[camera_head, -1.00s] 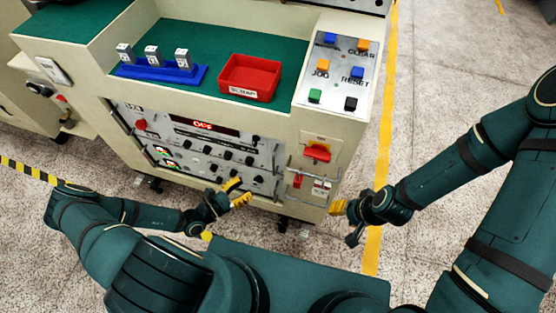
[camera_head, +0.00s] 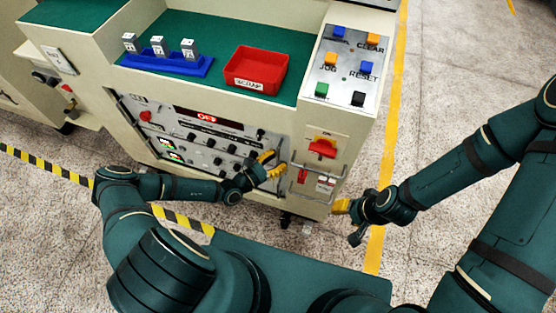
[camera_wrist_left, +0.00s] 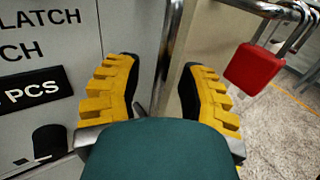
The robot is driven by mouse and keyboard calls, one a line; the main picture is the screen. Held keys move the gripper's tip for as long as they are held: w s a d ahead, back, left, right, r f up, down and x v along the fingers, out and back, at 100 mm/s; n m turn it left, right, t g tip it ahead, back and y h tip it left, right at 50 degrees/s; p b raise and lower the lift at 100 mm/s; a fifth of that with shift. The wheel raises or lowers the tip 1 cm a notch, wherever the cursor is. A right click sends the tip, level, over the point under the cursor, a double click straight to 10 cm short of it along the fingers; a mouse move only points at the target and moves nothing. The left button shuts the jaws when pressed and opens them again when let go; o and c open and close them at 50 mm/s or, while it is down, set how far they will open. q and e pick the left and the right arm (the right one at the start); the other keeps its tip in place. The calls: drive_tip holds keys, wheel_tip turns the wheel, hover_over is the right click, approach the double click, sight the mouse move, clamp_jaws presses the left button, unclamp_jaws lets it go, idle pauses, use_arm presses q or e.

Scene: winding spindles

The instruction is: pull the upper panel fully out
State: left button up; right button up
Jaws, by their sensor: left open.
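The upper panel (camera_head: 235,132) is a light grey face with a red lit display, on the front of the cream cabinet. It sits flush in the cabinet front as far as I can tell. A vertical metal handle (camera_wrist_left: 168,55) at its right edge also shows in the head view (camera_head: 283,151). My left gripper (camera_head: 270,164) is open at that handle. In the left wrist view its yellow fingers (camera_wrist_left: 160,66) stand either side of the bar, with a gap to the right finger. My right gripper (camera_head: 348,221) is away from the cabinet; its opening is unclear.
A red padlock (camera_wrist_left: 255,68) hangs on a rail close right of my left gripper. A red switch (camera_head: 322,148) is right of the panel. The cabinet top holds a red scrap tray (camera_head: 281,83) and a blue spindle rack (camera_head: 165,63). The floor before the cabinet is clear.

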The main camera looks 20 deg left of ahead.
use_arm(q)
drive_tip(key=shift+w+d, duration=0.15)
drive_tip(key=shift+w, duration=0.05)
clamp_jaws()
drive_tip(key=shift+s, duration=0.1)
